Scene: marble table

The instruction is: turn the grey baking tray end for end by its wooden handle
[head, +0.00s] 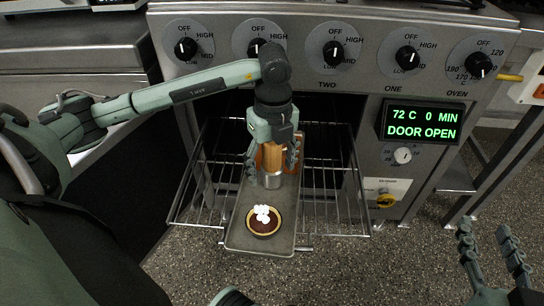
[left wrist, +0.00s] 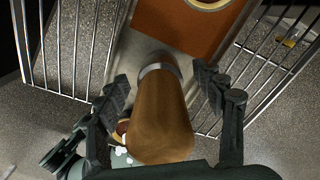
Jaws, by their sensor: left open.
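The grey baking tray (head: 237,236) lies lengthwise on the pulled-out oven rack, its near end at the rack's front. Its wooden handle (head: 272,156) stands up from the tray, with a metal collar at its base. My left gripper (head: 271,173) is open, pointing down, with a finger on each side of the handle. In the left wrist view the handle (left wrist: 161,115) lies between the open fingers, with gaps at both sides. A dark tart with white blobs (head: 263,219) sits on the tray's near end. My right gripper (head: 490,242) is open and empty at the lower right.
The wire rack (head: 335,190) extends from the open oven on both sides of the tray. The oven display (head: 424,124) reads 72 C and DOOR OPEN. An orange-brown flat thing (left wrist: 175,25) lies on the tray's far part. Speckled floor is clear in front.

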